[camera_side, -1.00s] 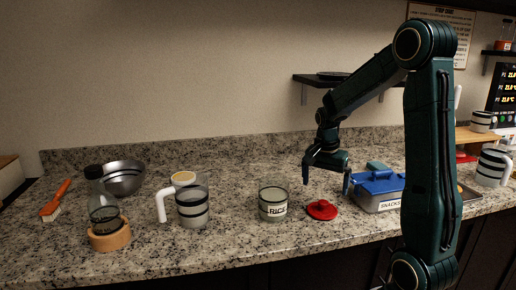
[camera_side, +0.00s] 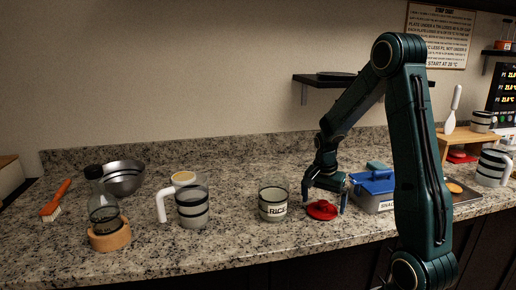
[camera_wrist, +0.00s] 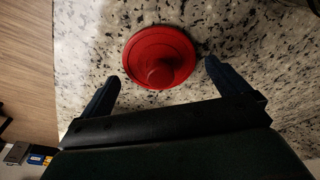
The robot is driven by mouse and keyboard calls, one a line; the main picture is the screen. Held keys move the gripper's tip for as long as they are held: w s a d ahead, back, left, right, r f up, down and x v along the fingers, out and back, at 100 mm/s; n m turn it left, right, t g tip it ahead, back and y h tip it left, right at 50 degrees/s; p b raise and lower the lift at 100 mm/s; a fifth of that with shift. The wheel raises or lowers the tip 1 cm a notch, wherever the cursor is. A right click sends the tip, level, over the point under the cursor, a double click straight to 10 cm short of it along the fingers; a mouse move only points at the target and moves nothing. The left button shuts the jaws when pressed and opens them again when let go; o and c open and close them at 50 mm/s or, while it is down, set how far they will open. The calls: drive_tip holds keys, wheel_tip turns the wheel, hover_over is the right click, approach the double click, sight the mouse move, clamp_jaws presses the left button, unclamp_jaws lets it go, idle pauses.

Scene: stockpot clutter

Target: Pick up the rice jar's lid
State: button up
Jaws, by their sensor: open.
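The rice jar's lid (camera_side: 322,210) is a round red disc with a knob, lying on the granite counter just right of the rice jar (camera_side: 272,204). The jar is clear glass with a RICE label and stands uncovered. My gripper (camera_side: 325,200) is open and low over the lid, with its fingers on either side of it in the side view. In the wrist view the lid (camera_wrist: 159,57) lies just beyond and between the open fingertips (camera_wrist: 160,72), and nothing is held.
A snacks box with a blue lid (camera_side: 374,184) stands close to the right of my gripper. A striped glass jug (camera_side: 193,208), a bottle in a wooden ring (camera_side: 104,212) and a metal bowl (camera_side: 124,178) stand to the left. The counter in front of the lid is clear.

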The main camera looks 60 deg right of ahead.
drive_tip(key=shift+d+f, duration=0.1)
drive_tip(key=shift+f, duration=0.6)
drive_tip(key=c, duration=0.8)
